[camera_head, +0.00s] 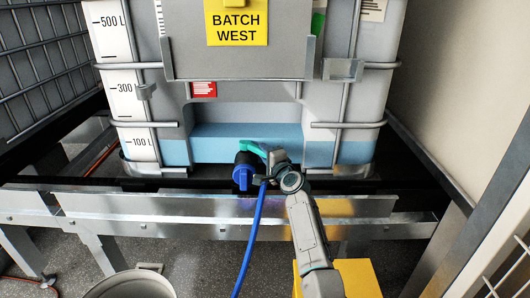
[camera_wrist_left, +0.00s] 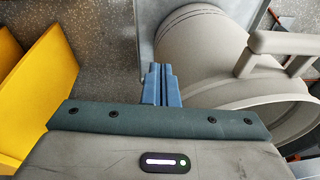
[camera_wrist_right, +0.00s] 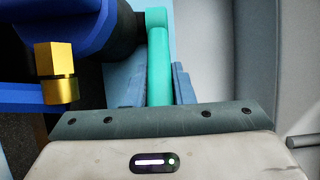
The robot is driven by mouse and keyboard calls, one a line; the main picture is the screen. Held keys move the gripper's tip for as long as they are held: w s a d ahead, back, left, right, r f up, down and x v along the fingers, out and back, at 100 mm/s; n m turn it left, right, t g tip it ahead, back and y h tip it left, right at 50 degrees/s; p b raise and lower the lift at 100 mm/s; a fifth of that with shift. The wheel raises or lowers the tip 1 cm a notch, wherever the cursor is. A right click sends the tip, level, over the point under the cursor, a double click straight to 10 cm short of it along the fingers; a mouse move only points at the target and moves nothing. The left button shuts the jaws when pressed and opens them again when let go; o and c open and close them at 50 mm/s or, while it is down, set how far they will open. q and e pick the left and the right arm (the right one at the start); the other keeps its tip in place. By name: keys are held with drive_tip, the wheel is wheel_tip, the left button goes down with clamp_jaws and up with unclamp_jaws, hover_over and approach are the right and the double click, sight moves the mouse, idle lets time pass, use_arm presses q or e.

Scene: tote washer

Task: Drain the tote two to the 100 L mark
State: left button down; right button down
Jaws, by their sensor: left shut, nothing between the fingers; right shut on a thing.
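The tote (camera_head: 335,105) stands ahead under a yellow "BATCH WEST" sign (camera_head: 237,33); I see no number two. Blue liquid (camera_head: 245,147) fills its bottom. The liquid's top edge on the left is close to the 100 L mark (camera_head: 137,142); the exact level is hard to read. A black valve with a blue cap (camera_head: 243,177) sits at the front bottom. My right gripper (camera_wrist_right: 158,88) is shut on its green handle (camera_wrist_right: 159,58), which also shows in the head view (camera_head: 251,147). My left gripper (camera_wrist_left: 158,85) is shut and empty, outside the head view.
A blue hose (camera_head: 251,240) hangs from the valve; a brass fitting (camera_wrist_right: 57,72) shows beside it. A metal rail (camera_head: 150,207) runs below the tote. A pale round bucket (camera_head: 130,284) stands at the bottom left.

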drive_tip(key=c, duration=1.2)
unclamp_jaws()
drive_tip(key=shift+c, duration=0.2)
use_arm(q)
drive_tip(key=shift+w+r, duration=0.1)
drive_tip(key=shift+r, duration=0.05)
